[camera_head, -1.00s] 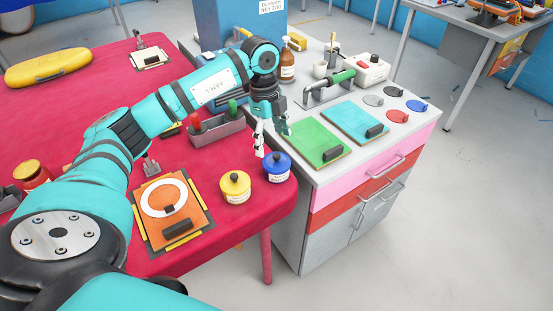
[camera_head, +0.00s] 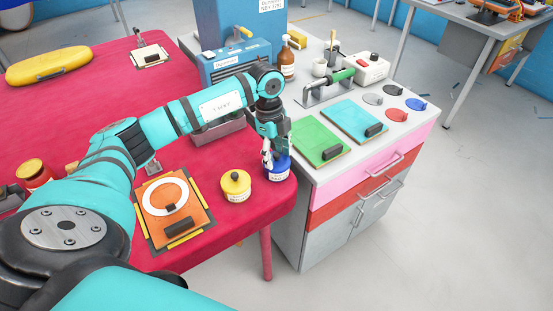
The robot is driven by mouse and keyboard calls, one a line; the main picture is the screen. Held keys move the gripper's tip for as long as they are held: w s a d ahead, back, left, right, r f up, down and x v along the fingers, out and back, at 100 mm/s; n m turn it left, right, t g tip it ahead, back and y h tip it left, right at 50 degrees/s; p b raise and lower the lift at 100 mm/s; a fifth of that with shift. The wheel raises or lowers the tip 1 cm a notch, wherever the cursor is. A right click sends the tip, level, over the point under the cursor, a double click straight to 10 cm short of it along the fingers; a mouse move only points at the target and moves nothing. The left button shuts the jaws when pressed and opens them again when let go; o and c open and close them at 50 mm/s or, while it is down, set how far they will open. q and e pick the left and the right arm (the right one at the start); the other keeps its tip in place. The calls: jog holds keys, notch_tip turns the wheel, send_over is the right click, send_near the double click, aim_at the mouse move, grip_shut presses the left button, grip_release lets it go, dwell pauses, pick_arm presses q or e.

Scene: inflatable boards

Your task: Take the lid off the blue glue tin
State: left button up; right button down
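The blue glue tin (camera_head: 277,174) stands near the right corner of the red table, with its blue lid on top and a white label on its side. My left gripper (camera_head: 277,159) points down right at the lid, its fingers over the top of the tin. The fingers hide the lid's knob and part of the lid. I cannot tell whether they have closed on it. My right gripper is not in view.
A yellow-lidded tin (camera_head: 235,186) stands just left of the blue one. An orange board with a white ring (camera_head: 167,212) lies further left. The grey-topped cabinet (camera_head: 345,170) beside the table holds green and cyan boards and several coloured discs.

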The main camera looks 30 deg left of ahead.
pick_arm(q)
jog(key=shift+s, duration=0.15)
grip_shut()
jog(key=shift+d+f, duration=0.1)
jog(key=shift+s, duration=0.1)
